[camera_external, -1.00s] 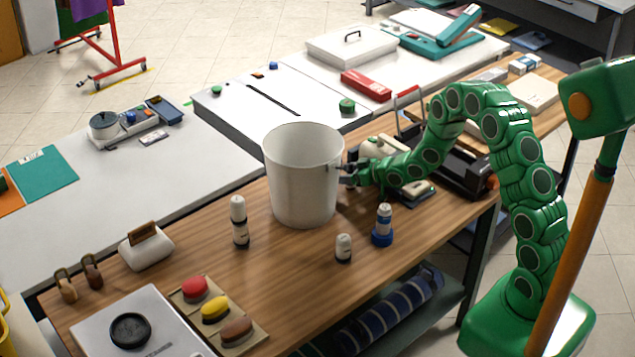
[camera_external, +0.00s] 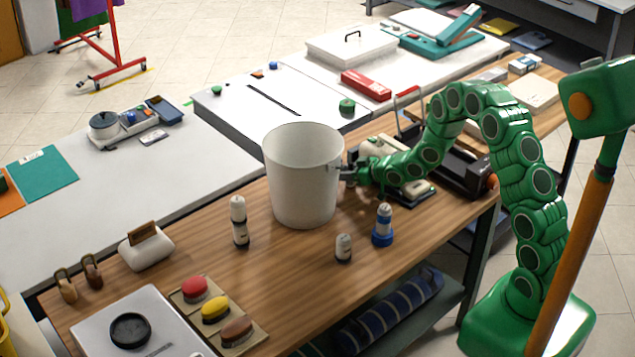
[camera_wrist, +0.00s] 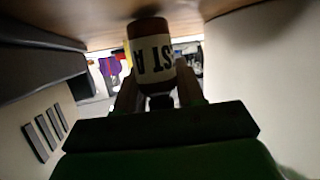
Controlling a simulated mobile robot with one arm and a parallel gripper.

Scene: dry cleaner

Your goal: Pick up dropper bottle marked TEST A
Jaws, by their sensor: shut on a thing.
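The dropper bottle (camera_wrist: 153,58) fills the upper middle of the wrist view. Its pale label shows "ST A" upside down, with a brown band at the picture's top end. My gripper (camera_wrist: 157,84) is shut on it, one finger on each side. In the external view, my gripper (camera_external: 342,173) is at the right side of a white bucket (camera_external: 300,185). The held bottle cannot be made out there; the bucket appears to hide it. Other small bottles stand on the wooden table: a tall white and black one (camera_external: 239,222), a short one (camera_external: 343,248) and a blue-based one (camera_external: 383,226).
The bucket stands very close to my gripper. A dark device (camera_external: 462,168) lies right of my wrist on the wooden table (camera_external: 290,270). Brushes (camera_external: 215,309) and a white scale (camera_external: 140,325) are at the front left. Bare wood lies between the bottles and brushes.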

